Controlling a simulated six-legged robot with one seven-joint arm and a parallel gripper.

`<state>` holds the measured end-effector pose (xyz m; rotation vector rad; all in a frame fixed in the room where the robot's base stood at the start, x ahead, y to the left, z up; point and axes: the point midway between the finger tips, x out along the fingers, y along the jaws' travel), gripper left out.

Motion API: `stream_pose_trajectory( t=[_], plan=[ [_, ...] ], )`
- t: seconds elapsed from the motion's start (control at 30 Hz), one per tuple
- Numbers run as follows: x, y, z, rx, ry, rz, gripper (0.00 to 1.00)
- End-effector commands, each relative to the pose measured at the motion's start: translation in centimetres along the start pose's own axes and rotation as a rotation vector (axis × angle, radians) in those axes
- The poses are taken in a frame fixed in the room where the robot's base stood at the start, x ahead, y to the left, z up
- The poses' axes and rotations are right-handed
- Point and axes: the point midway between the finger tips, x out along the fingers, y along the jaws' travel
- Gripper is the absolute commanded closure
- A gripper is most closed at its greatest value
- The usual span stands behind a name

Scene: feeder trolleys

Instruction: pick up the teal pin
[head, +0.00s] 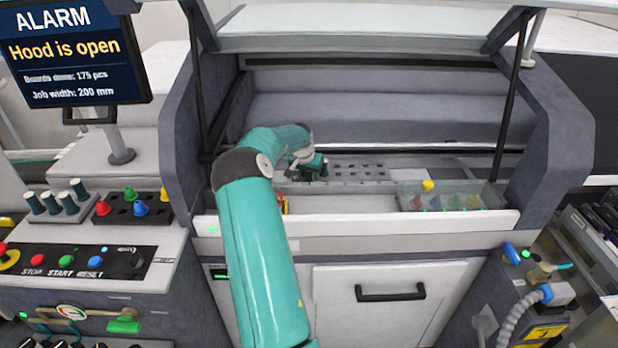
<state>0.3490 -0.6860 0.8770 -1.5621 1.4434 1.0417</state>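My gripper (308,168) is at the end of my teal arm, inside the open machine, low over the left end of a grey block with rows of dark holes (358,172). It is small and partly hidden by my wrist, so I cannot tell whether its fingers are open or hold anything. A clear bin (448,187) at the right inside the machine holds several small coloured pins, among them a yellow one (428,186) on top. Greenish ones show blurred through its wall; I cannot tell which is the teal pin. Several dark teal cylinders (53,203) stand in a grey rack at far left.
A black holder (130,212) with red, green, blue and yellow pieces stands on the left console. The raised hood (350,30) and its dark struts frame the opening. A red and yellow thing (283,204) shows beside my arm. The front ledge between my arm and the bin is clear.

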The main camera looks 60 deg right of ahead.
Motion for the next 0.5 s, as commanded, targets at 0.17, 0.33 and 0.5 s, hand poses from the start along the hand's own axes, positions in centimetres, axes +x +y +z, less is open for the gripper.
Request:
stream_pose_trajectory(
  t=[0.17,0.33,0.5],
  plan=[
    [-0.01,0.01,0.01,0.0,0.0,0.0,1.0],
    [-0.04,0.0,-0.01,0.0,0.0,0.0,1.0],
    [-0.31,-0.01,-0.13,0.001,0.001,0.0,1.0]
  ],
)
